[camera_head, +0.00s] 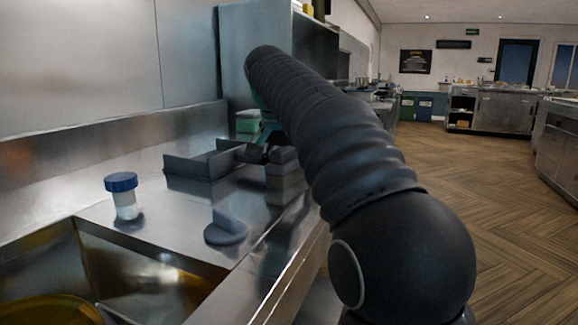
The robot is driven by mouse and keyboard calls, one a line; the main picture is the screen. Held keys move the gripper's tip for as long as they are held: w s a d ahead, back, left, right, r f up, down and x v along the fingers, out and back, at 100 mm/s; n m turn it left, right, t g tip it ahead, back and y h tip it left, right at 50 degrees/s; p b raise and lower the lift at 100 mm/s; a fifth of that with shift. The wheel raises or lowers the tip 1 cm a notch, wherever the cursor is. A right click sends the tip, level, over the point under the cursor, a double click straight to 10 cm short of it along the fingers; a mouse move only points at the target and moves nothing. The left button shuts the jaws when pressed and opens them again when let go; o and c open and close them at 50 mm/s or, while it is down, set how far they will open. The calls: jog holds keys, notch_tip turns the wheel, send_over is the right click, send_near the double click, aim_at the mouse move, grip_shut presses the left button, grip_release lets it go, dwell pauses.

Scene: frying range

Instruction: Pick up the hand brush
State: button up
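I cannot identify a hand brush for certain. A grey round piece with an upright fin (226,228) lies on the steel counter (165,235), near its front edge. My black arm reaches forward along the counter's right side and hides much of what is behind it. Small dark parts at its far end, likely my gripper (262,152), show low over the counter beside a grey divided tray. The fingers are too small and too covered to tell whether they are open or hold anything.
A white jar with a blue lid (122,195) stands left on the counter. The grey divided tray (196,166) and a green-topped box (248,121) sit farther back. A sunken basin (140,262) opens at front left. The wooden floor (470,185) to the right is clear.

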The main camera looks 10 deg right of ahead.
jog(key=c, duration=1.3)
jog(key=shift+c, duration=0.2)
jog(key=r, duration=0.1)
jog(key=r+p, duration=0.1)
jog(key=r, duration=0.1)
jog(key=d+r+p, duration=0.1)
jog(key=r, duration=0.1)
jog(key=shift+r, duration=0.25)
jog(key=s+d+r, duration=0.2)
jog(key=d+r, duration=0.4)
jog(key=d, duration=0.4)
jog(key=shift+s+d, duration=0.2)
